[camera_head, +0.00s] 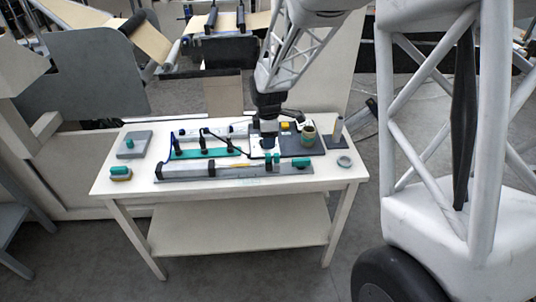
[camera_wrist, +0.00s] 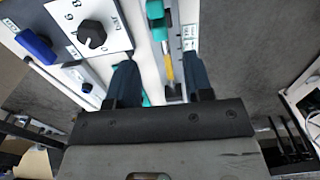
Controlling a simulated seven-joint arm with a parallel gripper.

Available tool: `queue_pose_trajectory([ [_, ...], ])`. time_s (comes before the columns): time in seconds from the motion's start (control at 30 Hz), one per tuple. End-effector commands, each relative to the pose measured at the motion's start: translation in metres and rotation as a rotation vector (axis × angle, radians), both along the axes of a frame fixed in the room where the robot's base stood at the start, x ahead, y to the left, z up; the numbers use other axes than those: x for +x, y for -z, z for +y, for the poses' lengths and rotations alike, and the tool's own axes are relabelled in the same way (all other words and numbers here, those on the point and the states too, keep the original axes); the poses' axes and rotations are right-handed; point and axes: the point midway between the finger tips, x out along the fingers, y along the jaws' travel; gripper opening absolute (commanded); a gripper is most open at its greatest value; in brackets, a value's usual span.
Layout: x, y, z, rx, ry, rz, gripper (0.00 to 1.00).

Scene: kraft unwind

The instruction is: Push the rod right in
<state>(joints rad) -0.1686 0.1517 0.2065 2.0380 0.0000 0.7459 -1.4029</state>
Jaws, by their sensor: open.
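A long grey rail (camera_head: 215,172) lies along the front of the white table. A thin yellow-orange rod-like piece (camera_head: 236,166) lies along it, and it also shows in the wrist view (camera_wrist: 170,68). I cannot tell how far in it sits. Teal blocks (camera_head: 303,163) stand on the rail's right part. My gripper (camera_head: 268,142) is low over the table, just behind the rail. In the wrist view my gripper (camera_wrist: 163,65) has its two dark fingers apart. The yellow piece and a teal part (camera_wrist: 145,96) show between them, with no clear contact.
A white dial panel with a black knob (camera_wrist: 91,34) and a blue knob (camera_wrist: 37,46) are close by. A green strip with black posts (camera_head: 205,153) stands left. A dark tray (camera_head: 300,142), a roll (camera_head: 309,135) and a grey ring (camera_head: 345,161) are right. A grey pad (camera_head: 133,148) is far left.

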Motion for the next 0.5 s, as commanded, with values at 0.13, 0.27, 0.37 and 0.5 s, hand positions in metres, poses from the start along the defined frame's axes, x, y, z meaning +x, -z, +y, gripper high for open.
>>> queue_pose_trajectory([
  [0.13, 0.0002, -0.0001, 0.0000, 0.000, -0.001, 0.000, 0.47],
  [0.27, 0.0001, -0.0002, -0.0001, 0.000, 0.000, 0.000, 0.47],
  [0.37, 0.0000, 0.0007, -0.0001, 0.000, 0.000, 0.000, 0.47],
  [0.5, -0.0001, 0.0059, -0.0002, 0.000, 0.000, 0.001, 0.47],
])
